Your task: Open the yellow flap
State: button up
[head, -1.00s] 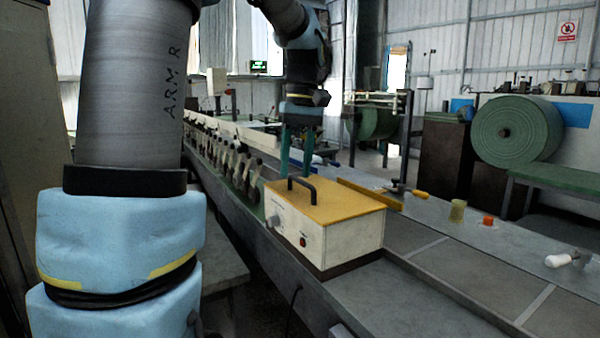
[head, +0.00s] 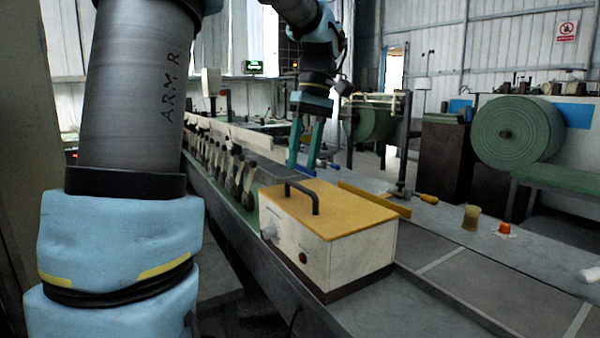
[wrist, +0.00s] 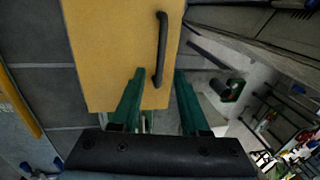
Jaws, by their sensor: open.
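The yellow flap (head: 335,207) is the flat lid on top of a cream box with a dark base (head: 330,255). It lies closed, with a black bar handle (head: 302,190) along its left side. In the wrist view the flap (wrist: 105,50) fills the upper middle, and the handle (wrist: 161,48) runs along its right edge. My gripper (head: 303,170) points down behind the box in the head view, its teal fingers apart and empty. In the wrist view the fingers of my gripper (wrist: 159,72) straddle the line of the handle's near end, and I see no contact.
The box sits on a long grey bench with a row of metal levers (head: 225,165) to the left. A yellow-handled tool (head: 427,198), a spool (head: 470,217) and a red-topped item (head: 505,228) lie to the right. A green roll (head: 516,130) stands behind.

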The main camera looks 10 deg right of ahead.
jog(key=shift+s+a+f, duration=0.1)
jog(key=shift+a+f, duration=0.05)
jog(key=shift+f, duration=0.8)
jog(key=shift+s+a+f, duration=0.1)
jog(key=shift+a+f, duration=0.05)
jog(key=shift+f, duration=0.8)
grip_shut()
